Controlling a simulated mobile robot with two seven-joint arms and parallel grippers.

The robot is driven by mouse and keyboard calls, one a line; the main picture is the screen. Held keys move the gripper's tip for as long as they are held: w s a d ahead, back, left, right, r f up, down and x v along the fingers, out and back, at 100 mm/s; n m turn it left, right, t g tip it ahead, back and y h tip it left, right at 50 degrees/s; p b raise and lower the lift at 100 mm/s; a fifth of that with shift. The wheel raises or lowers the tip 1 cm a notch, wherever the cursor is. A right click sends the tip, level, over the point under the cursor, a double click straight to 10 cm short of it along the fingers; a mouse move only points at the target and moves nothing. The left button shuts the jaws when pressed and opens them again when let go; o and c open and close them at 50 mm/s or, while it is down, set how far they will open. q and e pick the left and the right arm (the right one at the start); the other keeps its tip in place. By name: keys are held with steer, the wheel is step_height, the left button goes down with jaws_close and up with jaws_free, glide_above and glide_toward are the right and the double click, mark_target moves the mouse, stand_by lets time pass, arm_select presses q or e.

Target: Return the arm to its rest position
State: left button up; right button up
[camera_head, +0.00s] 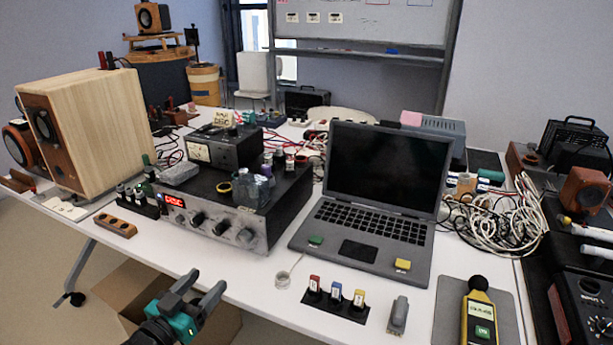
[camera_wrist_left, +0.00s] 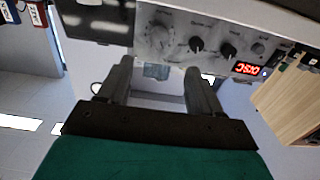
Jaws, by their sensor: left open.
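My left gripper (camera_head: 199,292) is at the lower left of the head view, in front of the table's front edge. Its two fingers are apart with nothing between them. In the left wrist view the open fingers (camera_wrist_left: 160,85) point at the amplifier's front panel, which has knobs and a red lit display (camera_wrist_left: 251,70). The amplifier (camera_head: 213,228) also stands on the table in the head view, beyond the gripper and apart from it. My right gripper is in neither view.
The white table (camera_head: 255,297) holds an open laptop (camera_head: 365,245), a wooden speaker (camera_head: 108,125), a row of coloured small items (camera_head: 335,294) and a yellow meter (camera_head: 479,318). Tangled cables (camera_head: 505,215) lie at the right. A cardboard box (camera_head: 125,290) stands under the table.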

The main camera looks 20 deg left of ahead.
arm_select(q)
steer(key=s+d+f+m+g+p, duration=0.1)
steer(key=s+d+f+g, duration=0.2)
steer(key=s+d, duration=0.3)
steer(key=s+d+f+g+p, duration=0.2)
steer(key=s+d+f+g, duration=0.2)
steer(key=d, duration=0.8)
steer(key=shift+s+d+m+h, duration=0.25)
steer(key=shift+s+m+h, duration=0.15)
steer(key=shift+s, duration=0.7)
stand_by(0.5)
